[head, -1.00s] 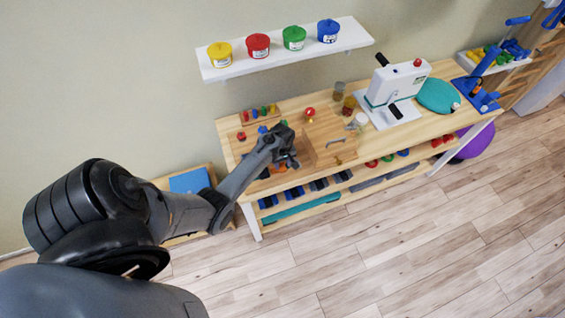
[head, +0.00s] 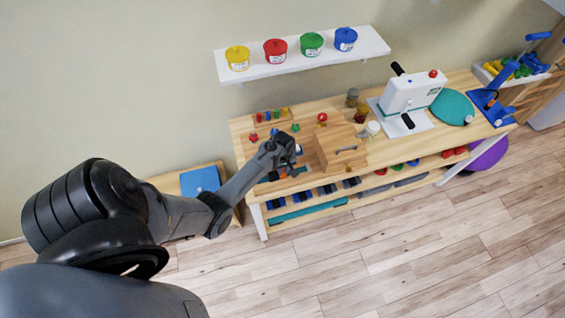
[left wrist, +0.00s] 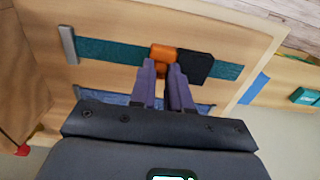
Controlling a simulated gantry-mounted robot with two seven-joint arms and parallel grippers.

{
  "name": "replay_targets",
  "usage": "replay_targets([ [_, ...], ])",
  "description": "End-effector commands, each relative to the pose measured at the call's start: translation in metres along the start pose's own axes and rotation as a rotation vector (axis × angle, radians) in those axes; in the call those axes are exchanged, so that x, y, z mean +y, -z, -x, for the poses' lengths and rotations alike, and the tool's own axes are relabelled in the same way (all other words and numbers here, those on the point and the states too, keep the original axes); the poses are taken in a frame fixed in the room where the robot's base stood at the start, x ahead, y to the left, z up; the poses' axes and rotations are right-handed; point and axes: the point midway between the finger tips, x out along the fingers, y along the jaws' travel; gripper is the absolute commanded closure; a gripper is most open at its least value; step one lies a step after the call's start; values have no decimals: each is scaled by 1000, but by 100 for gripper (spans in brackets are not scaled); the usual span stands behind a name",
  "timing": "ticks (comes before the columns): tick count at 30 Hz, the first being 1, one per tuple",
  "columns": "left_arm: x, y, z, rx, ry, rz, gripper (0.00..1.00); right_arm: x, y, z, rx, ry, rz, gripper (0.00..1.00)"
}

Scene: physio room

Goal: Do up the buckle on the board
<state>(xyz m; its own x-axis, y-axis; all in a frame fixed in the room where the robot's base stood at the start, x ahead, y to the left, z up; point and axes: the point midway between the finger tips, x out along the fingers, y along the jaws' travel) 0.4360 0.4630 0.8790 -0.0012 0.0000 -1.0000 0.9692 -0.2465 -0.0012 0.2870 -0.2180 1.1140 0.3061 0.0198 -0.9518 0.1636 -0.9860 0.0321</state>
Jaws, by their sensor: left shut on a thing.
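The wooden board (left wrist: 115,20) fills the upper part of the left wrist view. A teal strap (left wrist: 105,50) runs across it from a grey metal bar (left wrist: 68,44). An orange buckle part (left wrist: 163,53) and a black buckle part (left wrist: 196,66) sit side by side on the strap line. I cannot tell whether they are locked together. My left gripper (left wrist: 161,72) is shut on the orange part, its fingers either side of it. In the head view my left gripper (head: 287,152) is over the bench's left end and mostly hides the buckle. My right gripper is not in view.
A wooden box with a handle (head: 343,150) stands just right of my gripper on the bench. Small jars (head: 361,115) and a white press-like device (head: 412,92) stand further right. A shelf with coloured pots (head: 300,55) hangs above. The floor in front is clear.

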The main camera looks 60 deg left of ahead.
Motion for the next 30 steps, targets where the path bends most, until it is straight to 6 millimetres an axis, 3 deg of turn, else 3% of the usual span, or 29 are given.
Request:
replay_targets([
  [8, -1, -3, 0, -1, 3, -7, 100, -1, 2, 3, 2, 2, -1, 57],
  [9, -1, -3, 0, -1, 4, -7, 82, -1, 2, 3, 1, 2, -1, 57],
  [14, -1, -3, 0, -1, 3, -8, 57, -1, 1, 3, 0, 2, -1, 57],
  [23, 0, -3, 1, 0, 0, -8, 57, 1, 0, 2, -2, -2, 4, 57],
  [30, 1, -3, 22, 2, -2, -9, 57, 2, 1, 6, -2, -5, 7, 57],
])
